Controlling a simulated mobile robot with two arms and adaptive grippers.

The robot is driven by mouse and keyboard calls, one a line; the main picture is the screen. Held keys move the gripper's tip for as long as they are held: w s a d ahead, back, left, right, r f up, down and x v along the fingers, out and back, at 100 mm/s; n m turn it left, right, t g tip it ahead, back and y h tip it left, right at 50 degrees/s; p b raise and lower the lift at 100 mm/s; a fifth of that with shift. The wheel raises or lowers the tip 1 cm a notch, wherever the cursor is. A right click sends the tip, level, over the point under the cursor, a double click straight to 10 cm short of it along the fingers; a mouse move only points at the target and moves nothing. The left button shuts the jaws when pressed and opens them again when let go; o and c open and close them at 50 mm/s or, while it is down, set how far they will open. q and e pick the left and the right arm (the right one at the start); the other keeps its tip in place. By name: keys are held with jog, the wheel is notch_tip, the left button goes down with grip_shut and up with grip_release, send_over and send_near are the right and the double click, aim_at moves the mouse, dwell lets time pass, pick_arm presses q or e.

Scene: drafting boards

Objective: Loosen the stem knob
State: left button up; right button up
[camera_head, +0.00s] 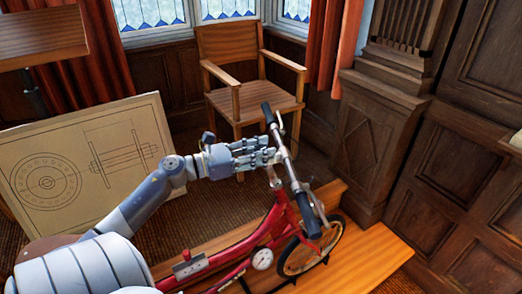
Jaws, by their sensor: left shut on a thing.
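A red bike (215,262) with a silver handlebar (285,160) and dark grips stands on a wooden platform. The handlebar runs from upper left to lower right above the front wheel (311,248). My left gripper (274,157) reaches in from the left to the handlebar's middle, at the top of the stem. Its fingers are shut there on the stem knob, which they hide almost wholly. I cannot tell how far the knob is turned. My right gripper is not in view.
A drawing board (90,210) with a wheel drawing leans at left. A wooden armchair (228,45) stands behind the handlebar, and dark panelling (455,190) closes the right side. The orange wooden platform (372,255) lies bare right of the wheel.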

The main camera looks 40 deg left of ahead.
pick_arm(q)
jog(key=shift+r+n+t+y+p, duration=0.2)
jog(key=shift+n+t+y+p, duration=0.2)
jog(key=shift+n+y+p, duration=0.75)
jog(key=shift+r+n+t+y+p, duration=0.15)
jog(key=shift+n+t+y+p, duration=0.25)
jog(key=shift+n+y+p, duration=0.75)
jog(key=n+y+p, duration=0.1)
jog(key=n+y, duration=0.1)
jog(key=y, duration=0.1)
jog(key=shift+d+f+p, duration=0.1)
jog(key=shift+f+p, duration=0.05)
jog(key=shift+p, duration=0.25)
jog(key=shift+n+y, duration=0.9)
jog(key=n+g+y, duration=0.1)
jog(key=n+y, duration=0.3)
jog(key=shift+n+g+y+p, duration=0.3)
jog(key=shift+g+y+p, duration=0.1)
jog(key=n+g+y, duration=0.4)
jog(key=n, duration=0.1)
jog(key=shift+y, duration=0.3)
jog(key=n+g+y, duration=0.2)
jog(key=n+g, duration=0.2)
jog(key=g, duration=0.1)
jog(key=shift+n+g, duration=0.3)
jog(key=shift+n, duration=0.1)
jog(key=n+g, duration=0.3)
jog(key=g, duration=0.1)
jog(key=shift+n+g, duration=0.4)
